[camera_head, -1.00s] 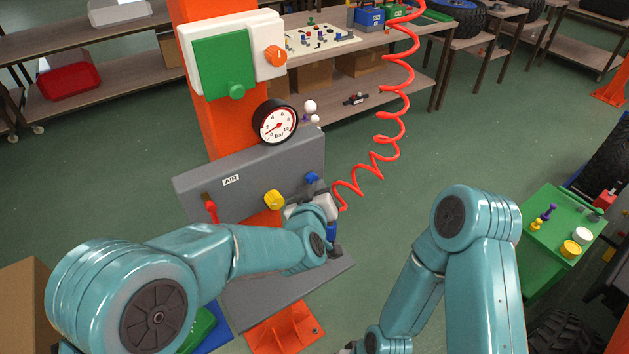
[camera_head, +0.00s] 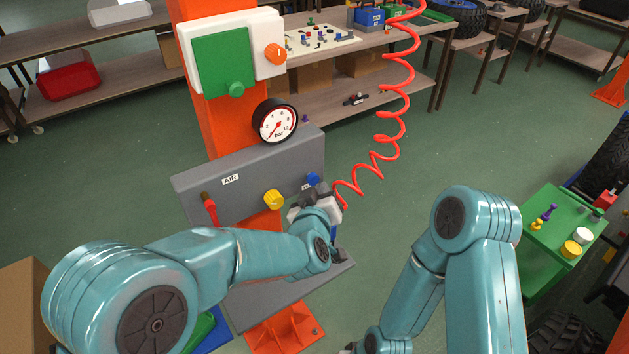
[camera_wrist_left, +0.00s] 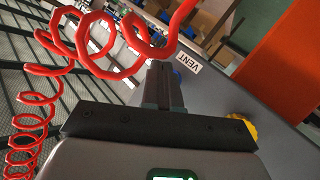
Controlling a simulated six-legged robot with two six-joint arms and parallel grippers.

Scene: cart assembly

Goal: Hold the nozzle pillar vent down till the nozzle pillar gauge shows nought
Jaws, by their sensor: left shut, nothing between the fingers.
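The nozzle pillar (camera_head: 215,125) is orange and carries a grey panel (camera_head: 240,165). Its round gauge (camera_head: 275,120) has a white face; the red needle points to the lower left, near the low end of the scale. The blue vent button (camera_head: 313,178) is at the panel's right end. In the left wrist view a VENT label (camera_wrist_left: 190,62) shows, with a bit of blue just beside my fingers. My left gripper (camera_head: 320,190) is shut and empty, with its fingertips at the vent; I cannot tell whether they touch it. It also shows in the left wrist view (camera_wrist_left: 163,80). My right gripper is out of view.
A coiled red hose (camera_head: 385,140) hangs close to my left gripper. A yellow knob (camera_head: 273,200) and a red lever (camera_head: 209,208) are on the panel. A green and white box (camera_head: 225,60) is above. A green tray table (camera_head: 555,235) stands at the right.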

